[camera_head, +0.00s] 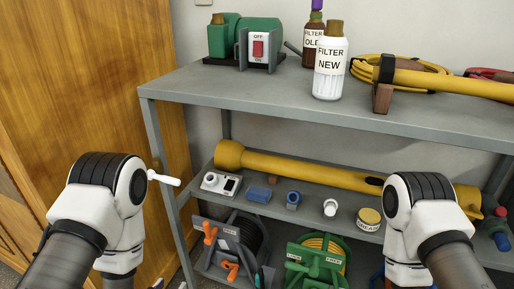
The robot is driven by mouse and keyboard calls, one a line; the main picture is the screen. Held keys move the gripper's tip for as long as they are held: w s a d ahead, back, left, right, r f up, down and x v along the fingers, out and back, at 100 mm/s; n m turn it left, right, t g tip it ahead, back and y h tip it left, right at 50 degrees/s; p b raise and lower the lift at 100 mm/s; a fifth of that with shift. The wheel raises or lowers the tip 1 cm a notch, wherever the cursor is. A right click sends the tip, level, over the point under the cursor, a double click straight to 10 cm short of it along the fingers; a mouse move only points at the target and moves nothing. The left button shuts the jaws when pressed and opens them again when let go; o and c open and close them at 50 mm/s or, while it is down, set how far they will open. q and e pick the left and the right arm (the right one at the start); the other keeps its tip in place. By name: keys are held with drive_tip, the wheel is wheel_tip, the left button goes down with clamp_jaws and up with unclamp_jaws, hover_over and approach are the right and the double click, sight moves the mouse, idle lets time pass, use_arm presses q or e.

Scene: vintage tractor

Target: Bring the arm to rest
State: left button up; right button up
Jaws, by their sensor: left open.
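My left arm (100,205) is in the lower left, bent at a white and black joint, with its lower link running down out of the picture. My left gripper is open; it hardly shows at the bottom edge, and I make out nothing held. My right arm (425,220) is in the lower right, bent in a similar way in front of the shelf, with its lower link cut off at the bottom. My right gripper is not in view.
A grey shelf unit (220,92) stands ahead. Its top holds a green switch machine (258,45), a white filter bottle (330,65) and a yellow bar (455,84). A yellow tube (300,166) lies below. A wooden cabinet (85,70) is at left.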

use_arm(q)
drive_tip(key=s+a+n+g+p, duration=0.1)
drive_tip(key=s+a+g+p, duration=0.1)
drive_tip(key=s+g+p, duration=0.4)
drive_tip(key=s+a+g+y+p, duration=0.1)
drive_tip(key=s+g+p, duration=0.5)
drive_tip(key=s, duration=0.9)
drive_tip(key=shift+s+a+f+n+g+y, duration=0.2)
drive_tip(key=shift+a+f+n+g+y, duration=0.1)
drive_tip(key=shift+a+n+g, duration=0.15)
